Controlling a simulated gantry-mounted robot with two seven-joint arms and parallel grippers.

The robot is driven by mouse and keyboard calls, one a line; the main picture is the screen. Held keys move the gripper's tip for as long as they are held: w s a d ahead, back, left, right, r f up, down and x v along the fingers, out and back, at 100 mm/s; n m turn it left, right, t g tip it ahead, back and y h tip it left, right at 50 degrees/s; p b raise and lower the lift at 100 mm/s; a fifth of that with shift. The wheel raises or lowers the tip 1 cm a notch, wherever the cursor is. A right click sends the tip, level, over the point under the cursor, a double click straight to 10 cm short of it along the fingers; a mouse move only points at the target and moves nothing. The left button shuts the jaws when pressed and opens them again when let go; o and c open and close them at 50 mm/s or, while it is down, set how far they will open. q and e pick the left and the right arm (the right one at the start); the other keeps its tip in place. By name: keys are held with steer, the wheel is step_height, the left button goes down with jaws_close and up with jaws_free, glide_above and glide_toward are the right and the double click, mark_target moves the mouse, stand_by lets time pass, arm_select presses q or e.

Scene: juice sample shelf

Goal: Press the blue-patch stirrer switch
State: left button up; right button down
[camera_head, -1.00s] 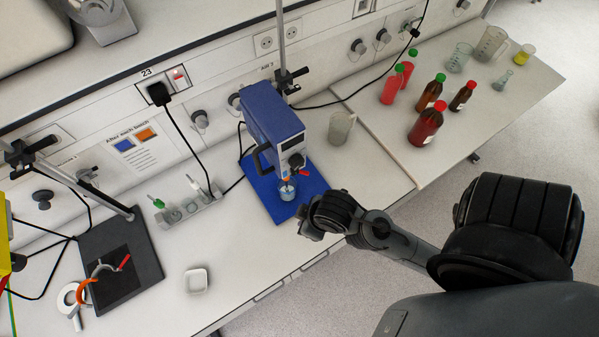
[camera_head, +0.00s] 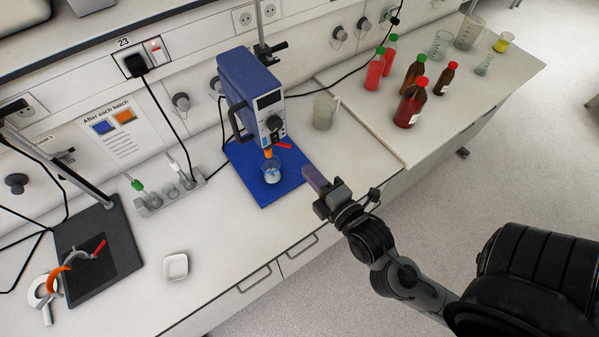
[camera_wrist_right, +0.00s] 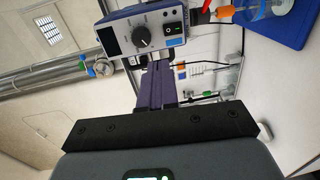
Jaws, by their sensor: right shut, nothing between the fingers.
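The blue overhead stirrer (camera_head: 250,85) stands on a blue base plate (camera_head: 292,179), with a beaker (camera_head: 271,171) under its orange-and-red chuck. In the right wrist view its front panel has a display (camera_wrist_right: 110,41), a black knob (camera_wrist_right: 141,36) and a rocker switch (camera_wrist_right: 172,27) with a green mark. My left gripper is out of view.
A notice (camera_head: 118,136) with blue and orange patches is on the wall. A beaker (camera_head: 325,111) stands right of the stirrer, with several bottles farther right. A stand (camera_head: 120,245) and white dish (camera_head: 175,266) are at left.

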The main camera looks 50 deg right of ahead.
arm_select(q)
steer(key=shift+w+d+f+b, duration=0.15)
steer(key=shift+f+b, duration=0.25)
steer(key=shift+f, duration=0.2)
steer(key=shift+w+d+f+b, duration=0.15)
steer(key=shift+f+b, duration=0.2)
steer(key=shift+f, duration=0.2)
arm_select(e)
steer(key=f, duration=0.3)
steer(key=shift+s+f, duration=0.2)
steer(key=shift+s, duration=0.05)
glide_toward(276, 142)
steer(key=x, duration=0.6)
steer(key=shift+w+d+r+p, duration=0.1)
steer(key=shift+w+d+p, duration=0.05)
steer(key=shift+w+p, duration=0.25)
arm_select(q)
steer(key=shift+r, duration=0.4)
